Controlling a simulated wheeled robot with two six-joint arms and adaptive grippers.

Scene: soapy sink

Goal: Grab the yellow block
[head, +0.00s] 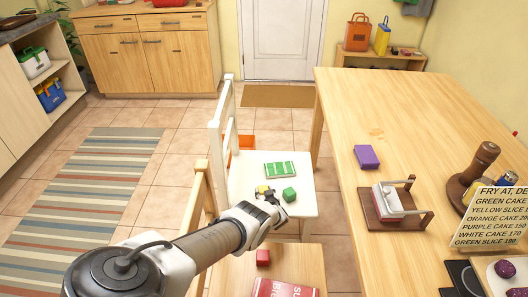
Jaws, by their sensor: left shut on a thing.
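The small yellow block (262,189) is at the white chair seat (306,207), partly hidden by my gripper. My left gripper (267,191) reaches in from the lower left and is shut on the yellow block. I cannot tell whether the block still touches the seat. A green block (289,194) sits just right of the gripper. My right gripper is not in view.
A green flat pack (280,170) lies on the seat behind. A red block (263,257) and a red book (284,288) lie on a nearer wooden surface. The wooden table (350,110) at right holds a purple block (367,157). The chair backrest (219,140) stands left.

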